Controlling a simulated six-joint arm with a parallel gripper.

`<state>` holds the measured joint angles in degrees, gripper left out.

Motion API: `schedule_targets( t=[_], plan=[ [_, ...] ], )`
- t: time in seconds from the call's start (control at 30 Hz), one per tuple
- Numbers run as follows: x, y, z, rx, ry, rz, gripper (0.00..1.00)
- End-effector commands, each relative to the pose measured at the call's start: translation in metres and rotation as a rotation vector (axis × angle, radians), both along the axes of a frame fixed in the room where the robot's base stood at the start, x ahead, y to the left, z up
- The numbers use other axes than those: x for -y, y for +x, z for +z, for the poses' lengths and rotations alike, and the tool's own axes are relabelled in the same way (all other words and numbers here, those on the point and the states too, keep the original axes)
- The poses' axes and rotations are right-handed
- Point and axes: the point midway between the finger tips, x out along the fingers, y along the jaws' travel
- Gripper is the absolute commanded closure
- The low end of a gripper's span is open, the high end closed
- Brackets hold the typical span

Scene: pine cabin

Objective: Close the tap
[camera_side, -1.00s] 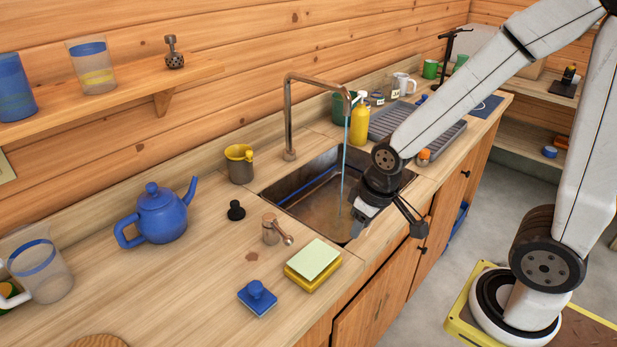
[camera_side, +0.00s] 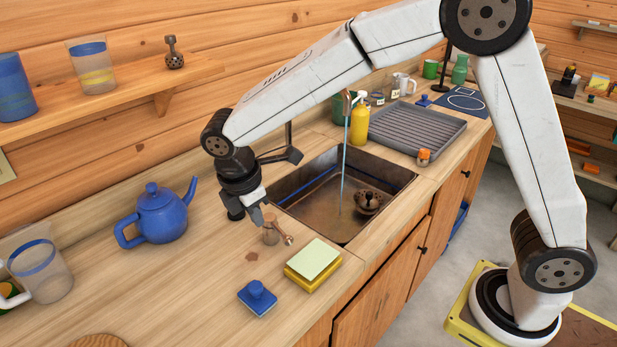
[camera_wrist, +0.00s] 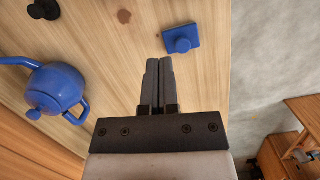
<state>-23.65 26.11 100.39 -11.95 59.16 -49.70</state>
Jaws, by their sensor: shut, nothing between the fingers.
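The tap's bronze lever handle (camera_side: 271,235) stands on the counter left of the sink, its lever pointing toward the front right. The tap's spout (camera_side: 347,104) is mostly hidden behind my arm; only its end shows. A thin water stream (camera_side: 344,165) runs from it into the sink (camera_side: 321,212). My gripper (camera_side: 258,217) points down just left of and behind the handle, close to it; I cannot tell whether they touch. In the wrist view my gripper (camera_wrist: 160,75) has its fingers together with nothing between them.
A blue teapot (camera_side: 160,213) stands left of my gripper. A sponge stack (camera_side: 313,262) and a blue knobbed block (camera_side: 257,298) lie in front of the handle. A dark round strainer (camera_side: 368,202) sits in the sink.

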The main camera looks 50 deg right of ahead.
Motion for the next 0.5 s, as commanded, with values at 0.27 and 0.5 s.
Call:
schedule_targets(
  t=[0.27, 0.5],
  plan=[
    [-0.0158, 0.0060, 0.0034, -0.030, -0.030, 0.107, 1.00],
    [-0.0145, 0.0058, 0.0002, -0.031, -0.031, 0.105, 1.00]
  ],
)
